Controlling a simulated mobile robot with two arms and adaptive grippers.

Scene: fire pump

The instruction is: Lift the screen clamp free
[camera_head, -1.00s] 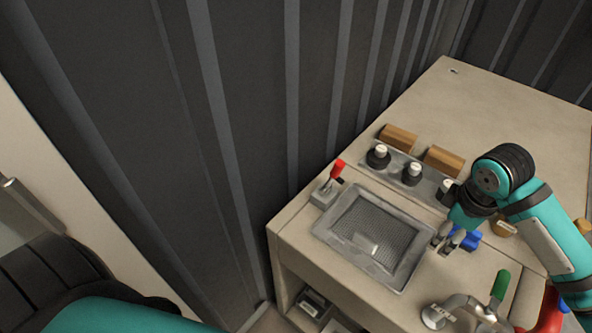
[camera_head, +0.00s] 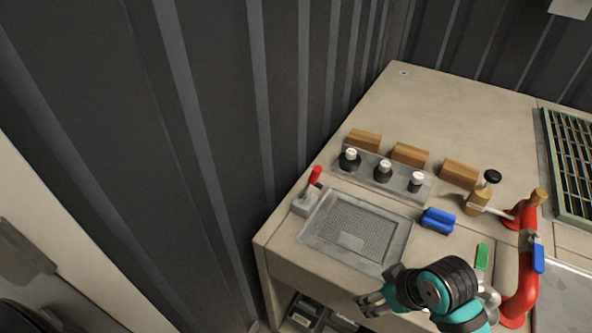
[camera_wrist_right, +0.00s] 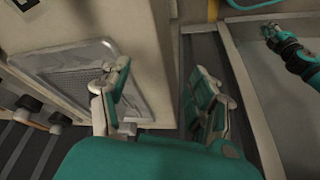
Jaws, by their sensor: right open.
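I cannot tell for certain which part is the screen clamp. A blue two-part piece (camera_head: 438,220) lies just beyond the frame's right corner. My right gripper (camera_head: 364,303) is open and empty, in front of the counter's front edge and apart from the screen. The right wrist view shows its two spread fingers (camera_wrist_right: 162,95), with the screen frame (camera_wrist_right: 135,112) beyond on the left. A small gripper, probably my left (camera_wrist_right: 270,32), shows there; its jaws are unclear.
A red-tipped lever (camera_head: 315,175) stands at the frame's left corner. Black knobs (camera_head: 383,172) and wooden blocks (camera_head: 410,154) line the back. A red pipe (camera_head: 528,265) with valve handles stands at right. A dark corrugated wall (camera_head: 215,120) borders the left. The back counter top is clear.

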